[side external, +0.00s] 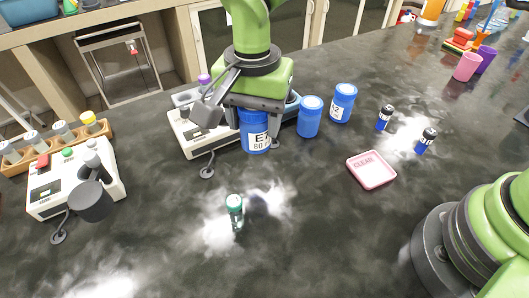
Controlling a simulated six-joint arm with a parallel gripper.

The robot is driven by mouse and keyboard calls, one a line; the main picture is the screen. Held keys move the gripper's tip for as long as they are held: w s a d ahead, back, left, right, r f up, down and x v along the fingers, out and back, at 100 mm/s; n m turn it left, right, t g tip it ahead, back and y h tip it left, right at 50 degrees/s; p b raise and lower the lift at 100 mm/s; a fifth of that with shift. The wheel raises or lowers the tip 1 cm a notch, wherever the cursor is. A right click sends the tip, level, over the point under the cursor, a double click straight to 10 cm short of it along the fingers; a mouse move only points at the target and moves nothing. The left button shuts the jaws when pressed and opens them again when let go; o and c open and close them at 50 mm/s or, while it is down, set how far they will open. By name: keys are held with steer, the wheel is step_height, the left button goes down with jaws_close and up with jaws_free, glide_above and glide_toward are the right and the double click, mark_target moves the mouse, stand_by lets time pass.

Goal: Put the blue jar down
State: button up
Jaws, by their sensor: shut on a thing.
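A blue jar (256,140) with a white label reading "E" and "80" is at the upper middle of the side external view. My gripper (255,108) is above it and shut on its top, pointing down. The jar is upright, in front of a white bench device. I cannot tell whether its base touches the bench top. Two other blue jars stand to its right, a nearer one (309,117) and a farther one (342,103) with a white label.
The white device (190,139) is behind and left of the held jar. A pink-rimmed "CLEAR" tray (371,170), a green-capped vial (235,211) and two small blue vials (385,118) stand on the dark bench. Another white device (72,187) is at left. The front middle is mostly free.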

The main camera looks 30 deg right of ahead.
steer(key=w+d, duration=0.5)
steer(key=w, duration=0.1)
step_height(320, 180, down, 10)
steer(key=shift+a+r, duration=0.1)
steer(key=shift+a, duration=0.05)
steer(key=o, duration=0.9)
steer(key=shift+o, duration=0.3)
